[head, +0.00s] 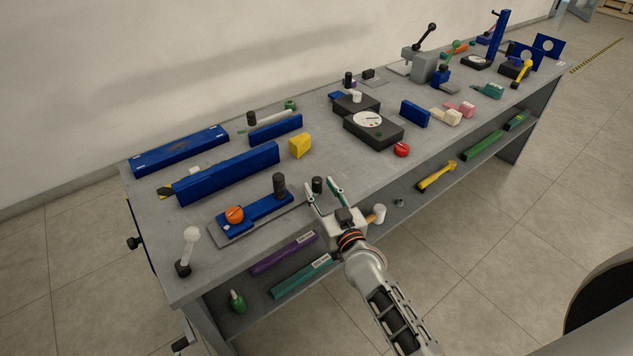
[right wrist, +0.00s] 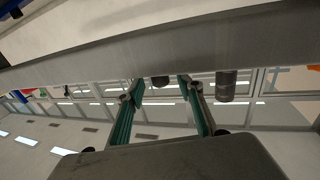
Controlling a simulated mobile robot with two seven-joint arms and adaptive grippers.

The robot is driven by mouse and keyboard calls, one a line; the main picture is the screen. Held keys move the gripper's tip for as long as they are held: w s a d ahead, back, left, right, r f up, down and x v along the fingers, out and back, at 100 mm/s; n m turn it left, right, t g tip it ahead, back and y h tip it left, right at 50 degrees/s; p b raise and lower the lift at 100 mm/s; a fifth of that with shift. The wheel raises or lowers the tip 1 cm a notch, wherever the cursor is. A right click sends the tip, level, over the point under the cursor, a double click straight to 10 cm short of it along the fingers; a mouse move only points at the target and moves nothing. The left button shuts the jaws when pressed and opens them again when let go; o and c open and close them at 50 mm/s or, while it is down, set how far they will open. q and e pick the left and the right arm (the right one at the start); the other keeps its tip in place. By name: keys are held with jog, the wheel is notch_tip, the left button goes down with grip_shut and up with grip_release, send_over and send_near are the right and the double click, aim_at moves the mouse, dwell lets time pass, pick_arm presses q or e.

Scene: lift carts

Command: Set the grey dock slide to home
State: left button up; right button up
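No part is clearly recognisable as the grey dock slide. The closest match is a grey base plate (head: 224,234) near the front left of the bench. It carries a blue bar (head: 255,210) with an orange knob (head: 235,214) and a dark upright post (head: 279,185). A small dark cylinder (head: 317,185) stands just right of the plate. My right gripper (head: 320,187) is open at the bench's front edge, its fingertips on either side of this cylinder in the picture. In the right wrist view the cylinder (right wrist: 160,81) shows between the open fingers; contact cannot be told. My left gripper is out of view.
Blue rails (head: 228,172), a yellow block (head: 300,146) and a black box with a dial (head: 373,130) stand behind. A white-knobbed lever (head: 189,247) is at the front left corner. A lower shelf (head: 398,203) holds several coloured bars.

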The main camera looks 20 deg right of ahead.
aim_at(319, 186)
jog(key=shift+w+a, duration=0.1)
jog(key=shift+w, duration=1.5)
grip_shut()
jog(key=shift+w+a+b, duration=0.15)
jog(key=shift+w+a, duration=0.1)
jog(key=shift+w, duration=0.5)
jog(key=shift+w+a+b, duration=0.1)
jog(key=shift+w+a, duration=0.2)
jog(key=shift+w, duration=0.45)
jog(key=shift+w+a+b, duration=0.15)
jog(key=shift+w+a, duration=0.1)
jog(key=shift+w, duration=0.5)
grip_release()
